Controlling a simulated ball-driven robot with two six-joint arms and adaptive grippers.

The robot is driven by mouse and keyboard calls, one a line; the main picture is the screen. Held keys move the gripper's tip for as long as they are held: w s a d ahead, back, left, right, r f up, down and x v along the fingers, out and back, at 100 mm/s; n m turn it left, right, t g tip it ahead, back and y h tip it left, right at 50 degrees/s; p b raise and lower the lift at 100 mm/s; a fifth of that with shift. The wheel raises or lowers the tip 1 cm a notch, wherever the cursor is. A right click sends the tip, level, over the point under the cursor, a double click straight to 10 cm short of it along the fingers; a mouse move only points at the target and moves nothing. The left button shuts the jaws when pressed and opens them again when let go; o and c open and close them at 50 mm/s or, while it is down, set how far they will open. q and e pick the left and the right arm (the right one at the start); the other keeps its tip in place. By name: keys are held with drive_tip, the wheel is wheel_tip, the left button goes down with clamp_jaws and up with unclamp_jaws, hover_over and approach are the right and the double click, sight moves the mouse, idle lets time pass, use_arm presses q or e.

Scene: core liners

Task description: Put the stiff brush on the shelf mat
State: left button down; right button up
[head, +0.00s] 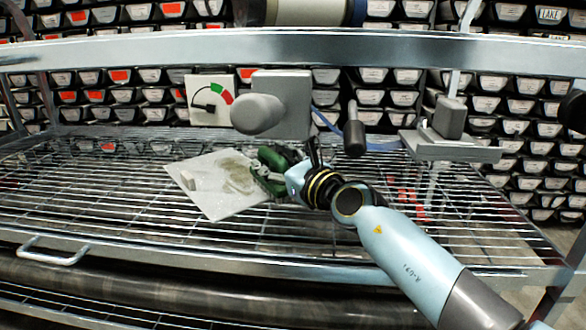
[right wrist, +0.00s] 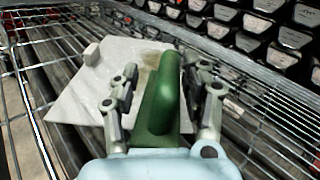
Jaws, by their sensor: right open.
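The shelf mat (head: 215,205) is a pale, stained square lying on the wire shelf left of centre. It also shows in the right wrist view (right wrist: 90,105). A green object with a raised handle, which looks like the stiff brush (head: 272,158), is at the mat's right edge. In the right wrist view the green brush (right wrist: 160,100) stands between the fingers of my right gripper (right wrist: 167,92). That gripper (head: 268,174) is open around it, one finger on each side. The brush's underside is hidden, so I cannot tell what it rests on. My left gripper is out of view.
A small beige block (head: 187,180) lies on the mat's left part. A gauge panel (head: 211,103), a grey box with a rounded knob (head: 282,100) and a grey bracket (head: 450,148) are behind. A metal rail (head: 300,47) crosses above. The left wire shelf (head: 90,200) is clear.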

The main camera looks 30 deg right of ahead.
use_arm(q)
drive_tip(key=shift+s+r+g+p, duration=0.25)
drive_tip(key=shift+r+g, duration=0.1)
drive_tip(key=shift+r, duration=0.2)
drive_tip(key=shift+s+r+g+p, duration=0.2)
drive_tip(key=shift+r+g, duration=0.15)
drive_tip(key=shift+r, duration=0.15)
use_arm(e)
drive_tip(key=s, duration=0.3)
drive_tip(key=s+d, duration=0.1)
drive_tip(key=s, duration=0.6)
drive_tip(key=shift+d, duration=0.4)
